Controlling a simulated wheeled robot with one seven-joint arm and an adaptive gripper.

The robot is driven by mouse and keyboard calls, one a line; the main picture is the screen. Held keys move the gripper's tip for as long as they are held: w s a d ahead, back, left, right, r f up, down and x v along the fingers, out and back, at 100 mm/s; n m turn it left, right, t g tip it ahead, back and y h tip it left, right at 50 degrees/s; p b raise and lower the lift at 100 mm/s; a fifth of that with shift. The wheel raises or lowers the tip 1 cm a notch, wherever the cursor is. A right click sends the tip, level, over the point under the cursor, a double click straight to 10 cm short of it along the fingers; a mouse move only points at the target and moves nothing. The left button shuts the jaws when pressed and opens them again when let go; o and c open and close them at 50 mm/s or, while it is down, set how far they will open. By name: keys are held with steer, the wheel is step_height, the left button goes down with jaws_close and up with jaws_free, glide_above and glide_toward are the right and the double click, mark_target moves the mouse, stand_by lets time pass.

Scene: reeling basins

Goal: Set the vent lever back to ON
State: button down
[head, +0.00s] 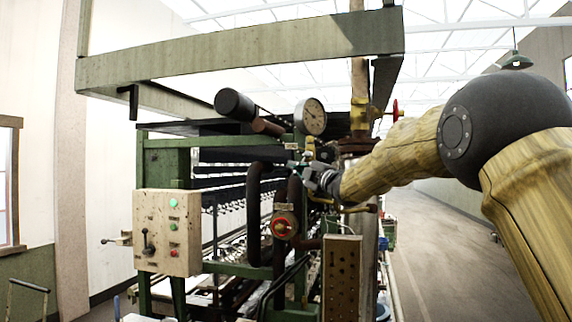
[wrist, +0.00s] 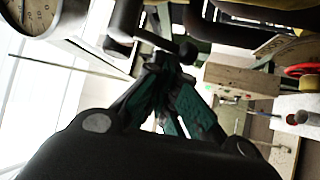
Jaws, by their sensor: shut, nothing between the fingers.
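In the wrist view a dark rod with a round black knob (wrist: 188,50) lies right at my fingertips; it may be the vent lever. I cannot tell whether they touch, and no ON mark is readable. My gripper (head: 308,172) reaches in from the right, just below the pressure gauge (head: 312,116), among pipes and fittings. The gripper also shows in the wrist view (wrist: 165,62), with its fingers together and nothing between them. In the head view the gripper and fittings overlap, so the lever's position is unclear there.
A beige control box (head: 167,232) with a black handle and coloured buttons stands at left. A red handwheel (head: 284,226) sits below my gripper, and a red valve handle (head: 396,110) above. A perforated box (head: 341,277) stands lower down. The floor (head: 440,250) at right is open.

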steer(key=shift+d, duration=0.25)
stand_by(0.3)
steer(key=shift+d+n+g+h+p, duration=0.2)
steer(key=shift+n+g+h+p, duration=0.1)
steer(key=shift+n, duration=0.2)
stand_by(1.5)
steer(key=shift+d+f, duration=0.2)
stand_by(0.9)
steer(key=shift+a, duration=0.2)
steer(key=s+d+f+b, duration=0.1)
steer(key=s+d+b, duration=0.2)
steer(key=s, duration=0.6)
steer(key=shift+b, duration=1.2)
